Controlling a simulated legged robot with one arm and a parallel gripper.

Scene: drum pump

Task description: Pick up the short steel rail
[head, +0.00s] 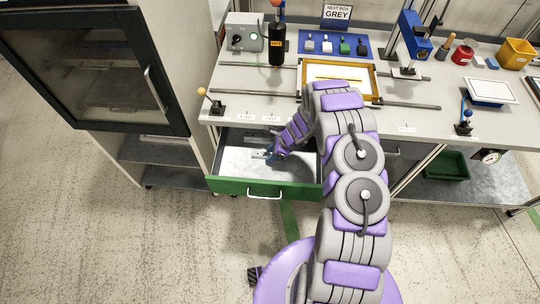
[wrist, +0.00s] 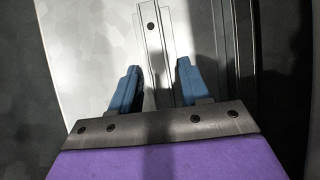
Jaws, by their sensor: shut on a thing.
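The short steel rail (wrist: 152,45) is a narrow grey metal strip with a dark screw hole near its far end. In the wrist view it runs away from me between the blue fingers of my gripper (wrist: 158,82). My gripper is shut on it. In the head view my gripper (head: 270,153) reaches down into the open drawer with the green front (head: 230,186). The near end of the rail is partly hidden by the gripper, and in the head view the rail is too small to make out clearly.
The bench top (head: 230,108) above the drawer holds longer rails, a yellow-framed tray (head: 378,88), a blue mat (head: 302,47) and a black bottle (head: 277,48). A dark-framed glass-door cabinet (head: 80,60) stands at left.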

